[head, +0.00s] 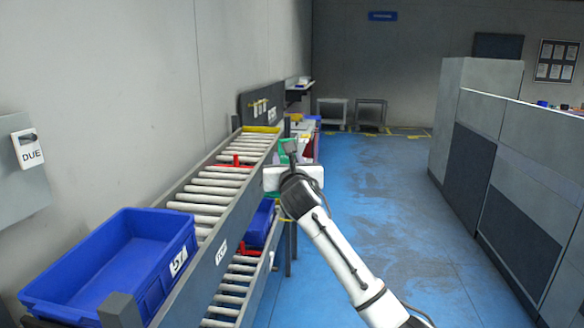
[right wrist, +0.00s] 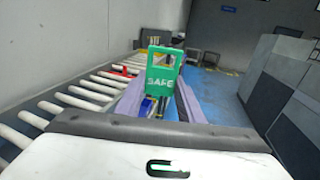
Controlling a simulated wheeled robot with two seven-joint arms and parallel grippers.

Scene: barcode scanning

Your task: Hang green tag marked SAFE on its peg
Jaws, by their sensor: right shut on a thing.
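The green tag (right wrist: 163,76) is a flat frame with an open window and the word SAFE in pale letters; it stands upright in the right wrist view. My right gripper (right wrist: 162,92) is shut on it, with a pale purple finger on each side. In the head view my right gripper (head: 289,152) is over the right edge of the roller rack, and the tag is mostly hidden behind it. A dark board (head: 262,101) at the rack's far end carries small pale and yellow items, too small to tell whether one is the peg. My left gripper is out of view.
A blue bin (head: 115,262) sits on the near end of the sloping roller rack (head: 215,190). Grey partitions (head: 500,170) stand at right. The blue floor (head: 395,190) between is clear.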

